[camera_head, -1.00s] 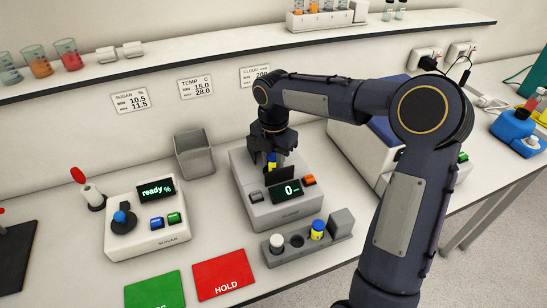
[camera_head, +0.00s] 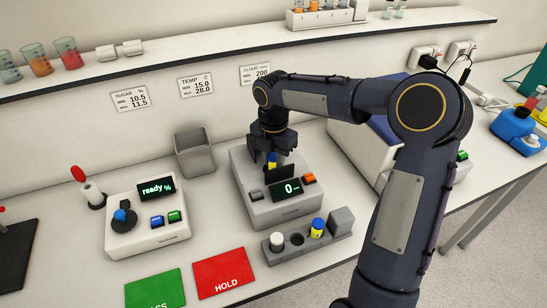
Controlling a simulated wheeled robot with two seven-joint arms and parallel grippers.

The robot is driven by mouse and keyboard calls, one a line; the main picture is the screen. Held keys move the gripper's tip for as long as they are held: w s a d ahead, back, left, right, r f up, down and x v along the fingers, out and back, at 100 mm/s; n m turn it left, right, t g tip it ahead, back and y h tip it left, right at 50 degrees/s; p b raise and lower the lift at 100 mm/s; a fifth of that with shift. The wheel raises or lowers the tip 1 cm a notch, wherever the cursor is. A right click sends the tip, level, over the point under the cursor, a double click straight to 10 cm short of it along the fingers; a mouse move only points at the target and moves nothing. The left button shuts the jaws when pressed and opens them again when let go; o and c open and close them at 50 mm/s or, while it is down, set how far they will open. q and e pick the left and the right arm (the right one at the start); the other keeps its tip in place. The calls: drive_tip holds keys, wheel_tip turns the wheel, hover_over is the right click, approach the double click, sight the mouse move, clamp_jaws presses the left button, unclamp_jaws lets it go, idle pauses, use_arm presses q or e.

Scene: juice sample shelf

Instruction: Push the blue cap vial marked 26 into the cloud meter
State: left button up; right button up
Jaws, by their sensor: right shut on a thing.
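The cloud meter (camera_head: 283,212) is a grey box in the middle of the bench, with a display reading 0 and an orange button. My right gripper (camera_head: 271,158) is over the back part of the meter, pointing down. It is shut on a vial with blue and yellow on it (camera_head: 272,161), mostly hidden by the fingers and the dark upright flap in front. I cannot read its number or tell how deep it sits in the meter. My left gripper is out of view.
A grey rack (camera_head: 297,244) in front of the meter holds a white-capped vial (camera_head: 276,241) and a blue-capped yellow vial (camera_head: 317,228), with an empty hole between. A sugar meter (camera_head: 147,215), a grey bin (camera_head: 195,155) and a red HOLD mat (camera_head: 224,273) are to the left.

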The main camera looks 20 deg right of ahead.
drive_tip(key=shift+s+f+b, duration=0.1)
drive_tip(key=shift+f+b, duration=0.25)
drive_tip(key=shift+f, duration=0.35)
